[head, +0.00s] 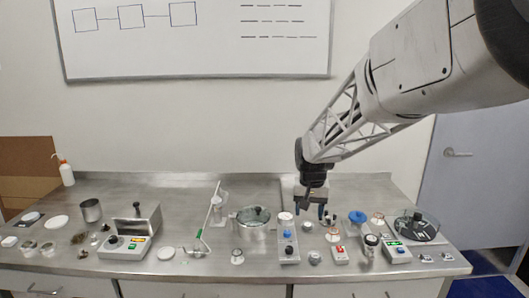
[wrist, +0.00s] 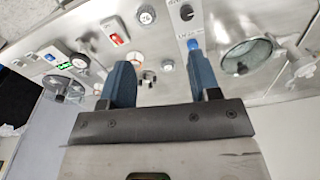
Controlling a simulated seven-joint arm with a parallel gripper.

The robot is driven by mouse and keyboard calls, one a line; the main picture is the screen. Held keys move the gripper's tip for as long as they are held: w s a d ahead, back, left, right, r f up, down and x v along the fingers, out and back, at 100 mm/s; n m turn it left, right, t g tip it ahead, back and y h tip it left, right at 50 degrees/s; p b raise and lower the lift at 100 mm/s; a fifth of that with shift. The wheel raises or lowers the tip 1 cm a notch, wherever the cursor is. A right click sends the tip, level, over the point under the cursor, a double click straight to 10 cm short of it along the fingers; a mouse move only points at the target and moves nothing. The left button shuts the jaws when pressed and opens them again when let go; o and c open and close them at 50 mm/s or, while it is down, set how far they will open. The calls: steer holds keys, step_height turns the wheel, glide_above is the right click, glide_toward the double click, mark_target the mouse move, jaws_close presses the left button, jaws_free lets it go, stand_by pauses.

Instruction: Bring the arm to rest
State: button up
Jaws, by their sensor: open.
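My gripper (head: 324,212) is over the steel bench (head: 185,215), right of the middle, pointing down. In the wrist view its two blue fingers (wrist: 160,80) stand well apart with nothing held between them. In the head view it is behind a panel with a blue knob (head: 288,236) and a small box with a red switch (head: 340,254). Whether the fingertips touch anything on the bench cannot be told.
A round clear-lidded vessel (head: 253,222) stands left of the gripper. A dark round carousel (head: 417,227) and a box with a green display (head: 397,251) are to the right. A hinged-lid box (head: 129,240) is at left. The bench's back middle-left is fairly clear.

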steer(key=s+d+r+t, duration=0.1)
steer(key=s+d, duration=0.1)
steer(key=s, duration=1.6)
steer(key=s+d+r+n, duration=0.1)
steer(key=s+d+r, duration=0.1)
steer(key=s, duration=1.6)
steer(key=shift+s+d+r+n+t, duration=0.15)
steer(key=shift+s+d+n+t, duration=0.2)
steer(key=shift+d, duration=0.4)
